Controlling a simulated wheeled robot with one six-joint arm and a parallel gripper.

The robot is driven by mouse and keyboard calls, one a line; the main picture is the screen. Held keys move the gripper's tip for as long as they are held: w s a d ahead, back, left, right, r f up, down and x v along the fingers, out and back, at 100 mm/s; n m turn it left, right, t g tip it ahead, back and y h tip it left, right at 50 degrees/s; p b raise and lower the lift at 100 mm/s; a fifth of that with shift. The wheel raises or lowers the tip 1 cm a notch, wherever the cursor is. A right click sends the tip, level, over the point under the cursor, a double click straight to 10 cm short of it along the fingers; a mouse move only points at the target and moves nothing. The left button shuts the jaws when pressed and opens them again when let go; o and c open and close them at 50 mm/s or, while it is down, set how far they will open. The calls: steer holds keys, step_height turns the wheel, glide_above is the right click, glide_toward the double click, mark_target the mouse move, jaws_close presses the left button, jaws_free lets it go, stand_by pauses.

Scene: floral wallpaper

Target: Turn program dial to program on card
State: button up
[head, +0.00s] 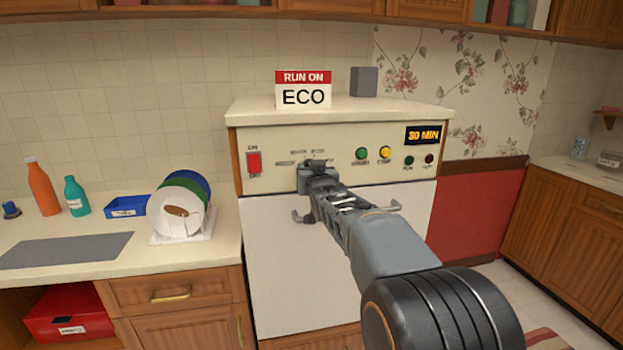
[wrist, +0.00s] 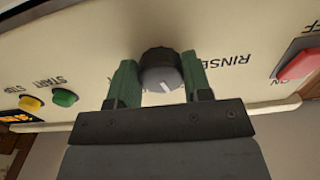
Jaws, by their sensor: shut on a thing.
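The card (head: 303,91) stands on top of the appliance and reads "RUN ON ECO". The program dial (wrist: 160,70) is a dark knob with a grey face in the wrist view. Its white mark points down and slightly right in that upside-down picture. My gripper (wrist: 160,80) has its two green fingers on either side of the dial, shut on it. The label "RINSE" (wrist: 228,60) shows upside down right of the dial; the other program labels are mostly hidden by the fingers. In the head view my gripper (head: 317,166) covers the dial on the front panel.
The panel has a red on/off switch (head: 254,162), a green start button (head: 361,153), a yellow stop button (head: 385,152) and a display (head: 423,135) reading "30 MIN". A dish rack (head: 185,232) with plates stands on the left counter. A grey box (head: 364,81) is beside the card.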

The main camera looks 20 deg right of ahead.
steer(key=shift+a+m+b, duration=0.15)
steer(key=shift+m+b, duration=0.4)
steer(key=shift+m, duration=3.05)
steer(key=o, duration=0.9)
steer(key=s+a, duration=0.1)
steer(key=s, duration=0.8)
steer(key=s+a+b, duration=0.1)
steer(key=s, duration=0.3)
steer(key=shift+s+a, duration=0.2)
steer(key=shift+a, duration=0.15)
